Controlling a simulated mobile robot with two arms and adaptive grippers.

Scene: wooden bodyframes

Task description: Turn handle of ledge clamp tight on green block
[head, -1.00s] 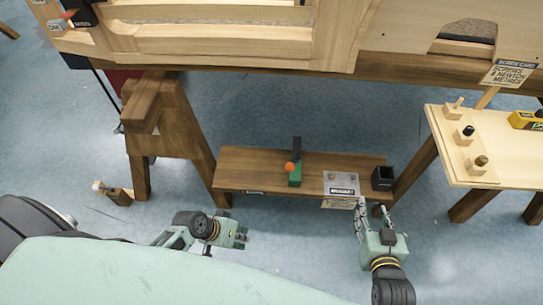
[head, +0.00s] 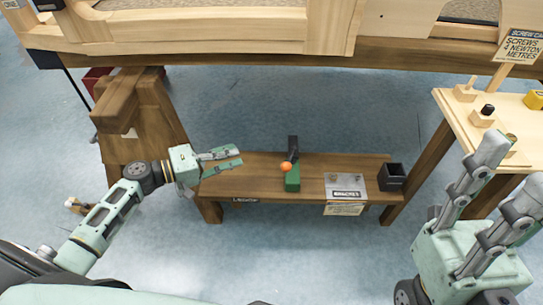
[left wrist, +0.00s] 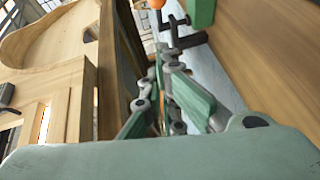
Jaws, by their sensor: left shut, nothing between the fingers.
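The green block (head: 292,181) sits on the brown wooden ledge (head: 255,176) of the low bench. The black ledge clamp (head: 293,148) stands at the block, with an orange ball (head: 286,167) on its handle. My left gripper (head: 239,156) is shut and empty, left of the clamp and apart from it, pointing toward it. In the left wrist view, the orange ball (left wrist: 156,4), black clamp bar (left wrist: 182,42) and green block (left wrist: 200,12) show at the top edge, beyond the fingers. My right gripper (head: 518,165) is open and empty at the right.
A metal plate with a label (head: 346,186) and a black open box (head: 392,177) stand right of the block. A side table (head: 455,108) with wooden pegs is at the right, behind my right gripper. A large wooden frame (head: 210,32) spans the top. The ledge left of the block is clear.

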